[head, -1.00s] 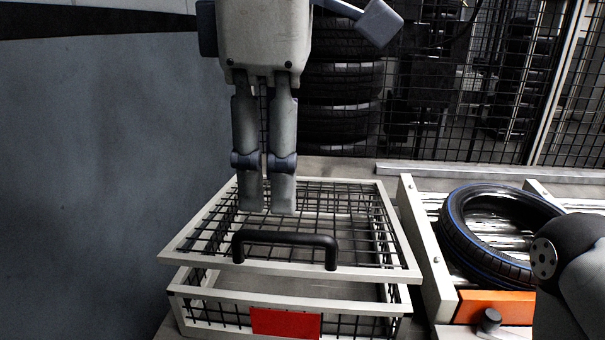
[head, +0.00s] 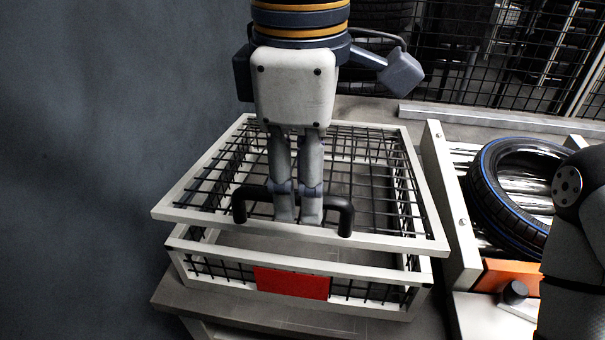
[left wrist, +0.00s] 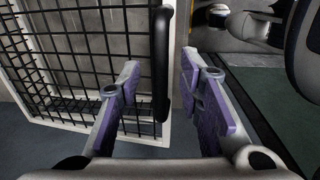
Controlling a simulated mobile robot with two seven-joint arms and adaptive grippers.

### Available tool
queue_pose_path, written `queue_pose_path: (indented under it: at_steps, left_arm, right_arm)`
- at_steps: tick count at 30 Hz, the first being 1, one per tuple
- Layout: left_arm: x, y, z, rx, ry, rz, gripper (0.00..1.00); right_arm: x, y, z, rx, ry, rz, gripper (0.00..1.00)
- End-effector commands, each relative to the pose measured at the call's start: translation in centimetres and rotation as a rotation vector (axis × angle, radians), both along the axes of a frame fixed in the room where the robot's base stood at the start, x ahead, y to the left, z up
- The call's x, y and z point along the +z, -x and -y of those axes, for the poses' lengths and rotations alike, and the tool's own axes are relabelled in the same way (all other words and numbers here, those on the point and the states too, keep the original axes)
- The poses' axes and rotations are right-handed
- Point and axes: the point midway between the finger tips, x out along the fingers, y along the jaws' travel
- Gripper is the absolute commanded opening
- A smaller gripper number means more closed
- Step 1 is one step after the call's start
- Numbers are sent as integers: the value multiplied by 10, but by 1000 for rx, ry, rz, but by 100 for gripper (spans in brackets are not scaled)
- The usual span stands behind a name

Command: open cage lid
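The cage lid (head: 400,240) is a white frame with black wire mesh, on top of the wire cage (head: 385,275) with a red plate on its front. A gap shows between the lid's front edge and the cage's front rim. The black lid handle (head: 345,215) rises near the lid's front edge. My left gripper (head: 298,217) points down at the middle of the handle. In the left wrist view, its fingers (left wrist: 158,88) are apart and the handle (left wrist: 162,60) lies between them, nearer the left finger. My right gripper is out of view.
A black tyre with a blue stripe (head: 488,190) lies on the conveyor to the right of the cage. An orange block (head: 508,275) sits at the conveyor's front. A grey wall (head: 80,150) stands on the left, and a mesh fence (head: 465,60) behind.

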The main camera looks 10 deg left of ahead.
Motion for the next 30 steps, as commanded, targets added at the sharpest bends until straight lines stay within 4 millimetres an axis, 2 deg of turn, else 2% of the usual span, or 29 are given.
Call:
queue_pose_path:
  at_steps: [5,9,10,20,26,30]
  left_arm:
    - [0,0,0,0,0,0,33]
    - [0,0,0,0,0,0,4]
    - [0,0,0,0,0,0,0]
    - [5,-3,0,1,2,4,0]
    - [29,-13,1,4,4,6,0]
    - [58,-29,1,5,6,7,0]
  right_arm:
    - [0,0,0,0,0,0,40]
    - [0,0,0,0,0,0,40]
    - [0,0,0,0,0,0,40]
    - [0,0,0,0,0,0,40]
    - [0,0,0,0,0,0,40]
    - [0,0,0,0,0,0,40]
